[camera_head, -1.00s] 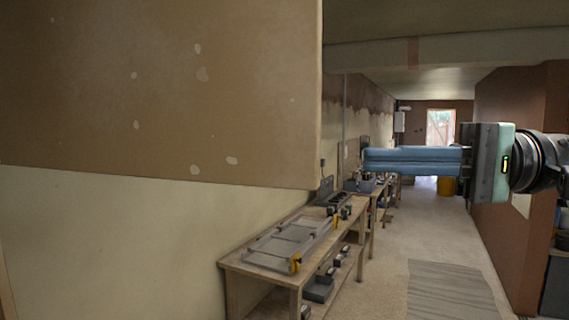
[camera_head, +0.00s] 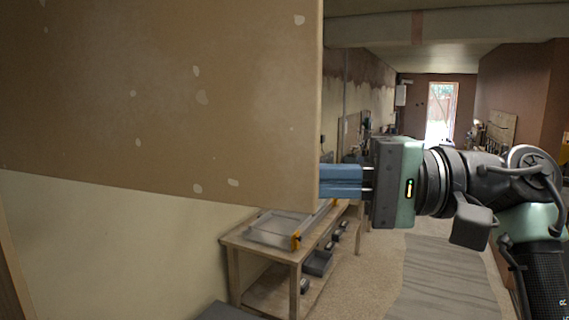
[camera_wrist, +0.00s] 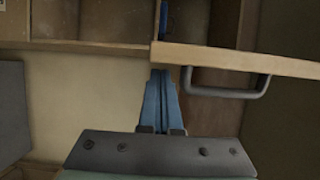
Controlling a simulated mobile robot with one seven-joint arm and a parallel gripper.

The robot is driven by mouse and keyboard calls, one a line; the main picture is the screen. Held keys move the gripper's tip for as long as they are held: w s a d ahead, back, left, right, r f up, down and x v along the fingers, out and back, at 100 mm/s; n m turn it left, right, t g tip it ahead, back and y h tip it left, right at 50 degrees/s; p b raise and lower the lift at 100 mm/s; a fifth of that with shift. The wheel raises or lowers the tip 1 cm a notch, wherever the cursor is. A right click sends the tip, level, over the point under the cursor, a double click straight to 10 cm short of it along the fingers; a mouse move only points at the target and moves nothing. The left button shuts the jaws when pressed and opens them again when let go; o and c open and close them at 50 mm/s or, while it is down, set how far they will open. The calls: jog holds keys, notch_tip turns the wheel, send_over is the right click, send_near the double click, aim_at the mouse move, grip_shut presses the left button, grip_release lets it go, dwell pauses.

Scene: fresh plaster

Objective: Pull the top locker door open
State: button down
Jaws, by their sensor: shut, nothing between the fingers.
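In the wrist view, the locker door (camera_wrist: 240,58) shows as a pale wooden edge, standing out from the locker. Its dark grey bar handle (camera_wrist: 226,92) is right of my fingers. My gripper (camera_wrist: 160,76) is shut and empty, with its blue fingertips by the door's left end, apart from the handle. I cannot tell whether they touch the door. In the head view, a large brown panel (camera_head: 160,100), apparently the door, fills the upper left. My gripper (camera_head: 340,182) reaches left behind its right edge, so the fingertips are hidden there.
Open locker compartments (camera_wrist: 103,20) show at the top of the wrist view, with a small blue thing near the door. In the head view, a wooden workbench (camera_head: 290,260) stands below the panel. The floor (camera_head: 380,270) to its right is clear apart from a grey mat (camera_head: 445,280).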

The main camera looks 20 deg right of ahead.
jog(key=shift+s+a, duration=0.2)
jog(key=shift+a, duration=0.15)
jog(key=shift+s, duration=0.1)
